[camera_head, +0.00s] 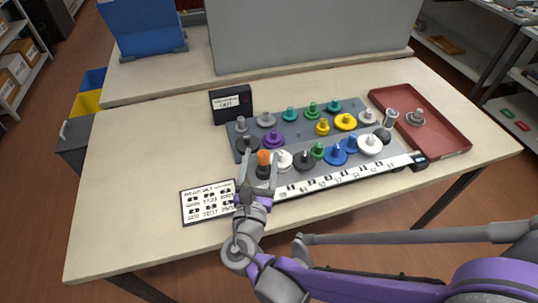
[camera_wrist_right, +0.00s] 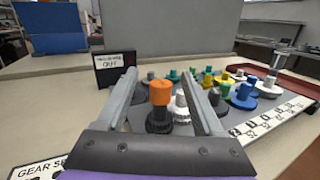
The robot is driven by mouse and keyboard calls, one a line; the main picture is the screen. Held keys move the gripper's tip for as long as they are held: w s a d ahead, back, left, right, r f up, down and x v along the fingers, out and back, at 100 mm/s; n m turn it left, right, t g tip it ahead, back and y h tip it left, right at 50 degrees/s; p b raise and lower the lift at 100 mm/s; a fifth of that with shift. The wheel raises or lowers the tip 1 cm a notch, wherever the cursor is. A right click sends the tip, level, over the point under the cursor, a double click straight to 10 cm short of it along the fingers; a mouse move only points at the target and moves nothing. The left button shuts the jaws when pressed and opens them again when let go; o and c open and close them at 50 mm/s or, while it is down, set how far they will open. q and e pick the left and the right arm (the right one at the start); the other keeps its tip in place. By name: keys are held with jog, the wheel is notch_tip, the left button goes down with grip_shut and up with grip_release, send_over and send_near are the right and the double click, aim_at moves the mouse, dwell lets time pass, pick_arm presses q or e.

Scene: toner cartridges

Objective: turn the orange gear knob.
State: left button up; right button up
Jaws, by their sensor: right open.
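The orange gear knob (camera_head: 264,156) stands upright on a dark gear near the front left of the grey gear board (camera_head: 300,133). In the right wrist view the orange knob (camera_wrist_right: 161,92) sits between my two fingers, above its black toothed gear (camera_wrist_right: 159,121). My right gripper (camera_head: 261,165) is open around the knob, with a finger on either side. In the wrist view my right gripper (camera_wrist_right: 162,85) shows a gap between each finger and the knob. My left gripper is not in view.
Several coloured gears, such as a purple gear (camera_head: 273,138) and a white gear (camera_head: 283,160), stand close by. A black sign box (camera_head: 231,104) stands behind left. A printed card (camera_head: 207,204) and a red tray (camera_head: 450,136) lie on the table. The table's left side is clear.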

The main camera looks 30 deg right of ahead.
aim_at(260, 159)
jog(key=a+m+g+h+b, duration=0.1)
jog(key=a+f+m+g+h, duration=0.1)
jog(key=g, duration=0.1)
jog(key=a+m+g+h+b, duration=0.1)
jog(key=a+g, duration=0.1)
jog(key=shift+s+f+h+b, duration=0.3)
jog(key=shift+s+f, duration=0.05)
jog(key=shift+m+g, duration=0.4)
jog(key=shift+g, duration=0.1)
jog(key=b+x, duration=0.1)
jog(key=x, duration=0.9)
jog(key=shift+s+d+r, duration=0.15)
jog(key=shift+s+r, duration=0.05)
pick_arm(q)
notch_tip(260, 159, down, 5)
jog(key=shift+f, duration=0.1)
pick_arm(e)
grip_shut()
